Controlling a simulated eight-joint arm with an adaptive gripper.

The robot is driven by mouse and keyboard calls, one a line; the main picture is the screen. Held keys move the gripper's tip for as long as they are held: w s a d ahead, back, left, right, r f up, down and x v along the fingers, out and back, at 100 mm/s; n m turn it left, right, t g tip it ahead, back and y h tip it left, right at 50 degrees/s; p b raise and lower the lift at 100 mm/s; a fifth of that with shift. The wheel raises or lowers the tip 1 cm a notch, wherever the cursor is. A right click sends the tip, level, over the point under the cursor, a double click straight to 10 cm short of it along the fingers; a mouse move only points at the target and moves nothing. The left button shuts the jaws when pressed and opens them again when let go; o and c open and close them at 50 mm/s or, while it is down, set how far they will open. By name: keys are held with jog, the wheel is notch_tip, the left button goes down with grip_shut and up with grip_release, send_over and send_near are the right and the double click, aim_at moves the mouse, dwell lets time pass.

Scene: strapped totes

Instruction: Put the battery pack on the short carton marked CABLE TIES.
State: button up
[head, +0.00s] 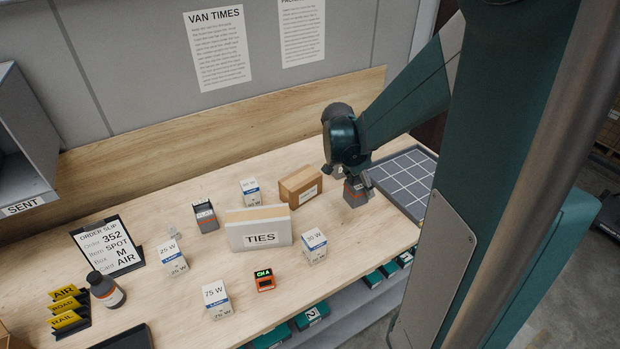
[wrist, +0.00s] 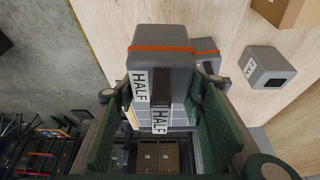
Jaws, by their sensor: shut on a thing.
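My gripper (wrist: 160,105) is shut on a grey battery pack (wrist: 160,68) with an orange band and a HALF label. In the head view the pack (head: 355,194) hangs below my gripper (head: 357,182) at the table's right, beside the grid tray; I cannot tell whether it touches the table. A second grey shape with an orange band (wrist: 207,46) shows partly behind it in the wrist view. A low, wide carton (head: 259,236) with a white front reading TIES stands mid-table; no word CABLE is legible. A brown carton (head: 300,187) with an unreadable label stands between it and my gripper.
Another grey pack with an orange band (head: 206,216) stands left of the TIES carton. Several white wattage boxes, one marked 75 W (head: 216,300), and an orange CH A device (head: 264,280) stand around it. A dark grid tray (head: 408,180) lies at the right.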

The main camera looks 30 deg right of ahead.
jog(key=w+a+r+p, duration=0.2)
jog(key=w+r, duration=0.1)
jog(key=w, duration=0.3)
jog(key=w+a+r+p, duration=0.1)
jog(key=w+a+r, duration=0.1)
jog(key=w, duration=0.3)
notch_tip(320, 180, up, 4)
jog(key=p, duration=0.3)
send_over(306, 175)
jog(key=shift+a+n, duration=0.1)
jog(key=shift+n, duration=0.3)
notch_tip(306, 175, down, 6)
jog(key=shift+f, duration=0.15)
jog(key=shift+f, duration=1.9)
jog(key=shift+f, duration=0.15)
jog(key=o, duration=1.4)
